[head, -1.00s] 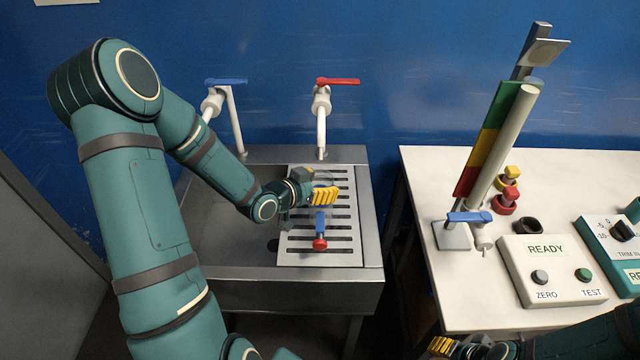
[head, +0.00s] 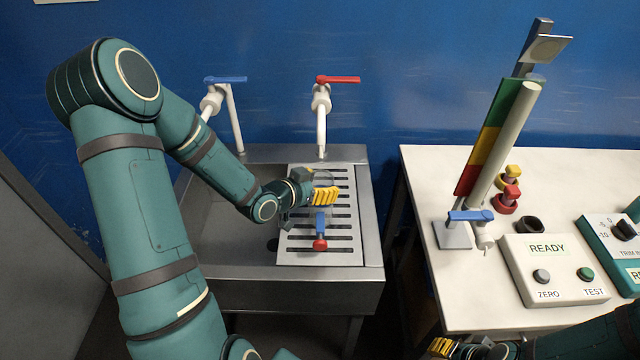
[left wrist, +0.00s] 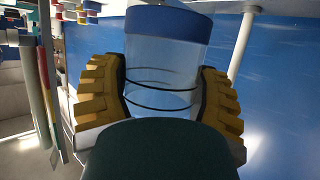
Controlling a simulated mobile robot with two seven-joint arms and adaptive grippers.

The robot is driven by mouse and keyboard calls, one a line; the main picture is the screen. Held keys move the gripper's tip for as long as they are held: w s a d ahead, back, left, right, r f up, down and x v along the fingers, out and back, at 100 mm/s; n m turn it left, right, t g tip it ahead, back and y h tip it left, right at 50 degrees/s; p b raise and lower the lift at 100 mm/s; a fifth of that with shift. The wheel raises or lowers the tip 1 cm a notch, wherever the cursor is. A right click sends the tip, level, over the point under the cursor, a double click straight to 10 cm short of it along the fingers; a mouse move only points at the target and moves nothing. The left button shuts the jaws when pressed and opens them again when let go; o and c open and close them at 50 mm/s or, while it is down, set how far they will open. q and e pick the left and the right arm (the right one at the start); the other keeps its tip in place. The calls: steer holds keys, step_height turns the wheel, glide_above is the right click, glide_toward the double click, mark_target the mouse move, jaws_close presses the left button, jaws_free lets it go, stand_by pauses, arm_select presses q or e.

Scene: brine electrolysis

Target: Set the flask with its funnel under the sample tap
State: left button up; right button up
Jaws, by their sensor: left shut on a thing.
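My left gripper (head: 324,196) is over the slotted drain board of the sink. In the left wrist view its yellow pads (left wrist: 160,95) stand on both sides of a clear vessel (left wrist: 160,78) with a blue band and dark rings, which I take for the flask. The gripper is shut on it. In the head view the flask (head: 324,178) is faint and mostly hidden by the fingers; I cannot make out a funnel. A red-lever tap (head: 321,105) and a blue-lever tap (head: 215,100) stand behind the sink. My right gripper (head: 440,346) is partly visible at the bottom edge.
The drain board (head: 345,248) has a blue piece with a red knob (head: 320,243) in front of my left gripper.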

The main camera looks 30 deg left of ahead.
arm_select(q)
steer(key=shift+f, duration=0.2)
steer(key=o, duration=1.3)
steer(key=shift+o, duration=0.2)
steer(key=v, duration=1.2)
steer(key=shift+s+f, duration=0.1)
